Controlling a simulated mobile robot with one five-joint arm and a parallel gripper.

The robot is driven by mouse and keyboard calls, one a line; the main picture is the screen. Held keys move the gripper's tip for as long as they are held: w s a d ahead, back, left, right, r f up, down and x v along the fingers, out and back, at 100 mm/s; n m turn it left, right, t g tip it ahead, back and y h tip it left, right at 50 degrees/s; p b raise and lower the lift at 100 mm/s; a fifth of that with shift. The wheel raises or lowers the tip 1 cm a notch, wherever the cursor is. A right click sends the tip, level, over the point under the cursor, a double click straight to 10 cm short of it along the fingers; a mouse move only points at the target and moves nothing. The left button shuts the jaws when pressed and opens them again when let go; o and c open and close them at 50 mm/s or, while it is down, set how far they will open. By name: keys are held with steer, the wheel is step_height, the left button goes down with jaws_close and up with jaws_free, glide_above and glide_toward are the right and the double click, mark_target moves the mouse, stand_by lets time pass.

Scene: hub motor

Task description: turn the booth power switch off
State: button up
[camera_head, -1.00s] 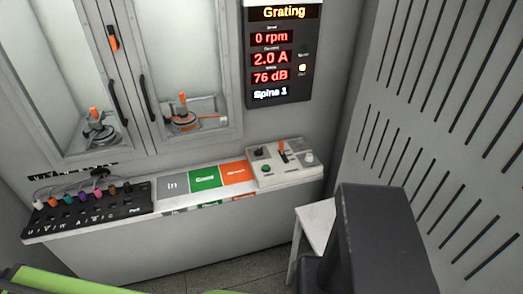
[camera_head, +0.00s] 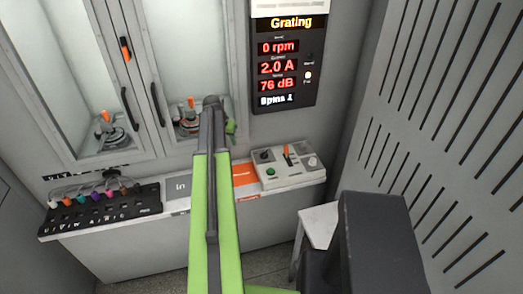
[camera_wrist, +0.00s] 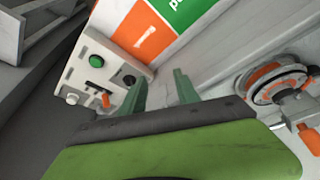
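The control box (camera_head: 297,177) sits at the right end of the ledge. It carries an orange-tipped lever (camera_head: 287,152), a green button (camera_head: 271,171), a black knob (camera_head: 264,156) and a pale knob (camera_head: 312,161). I cannot read which one is labelled as booth power. In the wrist view the box (camera_wrist: 88,80) is at the left, with its orange lever (camera_wrist: 104,98) left of my fingers. My gripper (camera_wrist: 162,88) is open and empty, its two green fingers apart. In the head view my arm rises left of the box, and the fingertips are mostly hidden.
A display (camera_head: 285,62) reads 0 rpm, 2.0 A and 76 dB. Left on the ledge is a black panel (camera_head: 100,214) with several coloured plugs. Two motor fixtures stand behind the cabinet doors. A dark block (camera_head: 375,240) and white stool (camera_head: 318,222) stand at the front right.

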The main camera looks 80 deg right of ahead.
steer(key=s+d+r+m, duration=0.1)
steer(key=s+d+m, duration=0.3)
steer(key=s, duration=0.8)
steer(key=n+b, duration=0.2)
steer(key=b, duration=1.4)
glide_toward(265, 152)
steer(key=shift+g, duration=0.4)
steer(key=x, duration=0.6)
steer(key=w+x, duration=0.1)
steer(key=x, duration=0.2)
steer(key=shift+a, duration=0.15)
steer(key=shift+r, duration=0.1)
steer(key=shift+s, duration=0.1)
jaws_close()
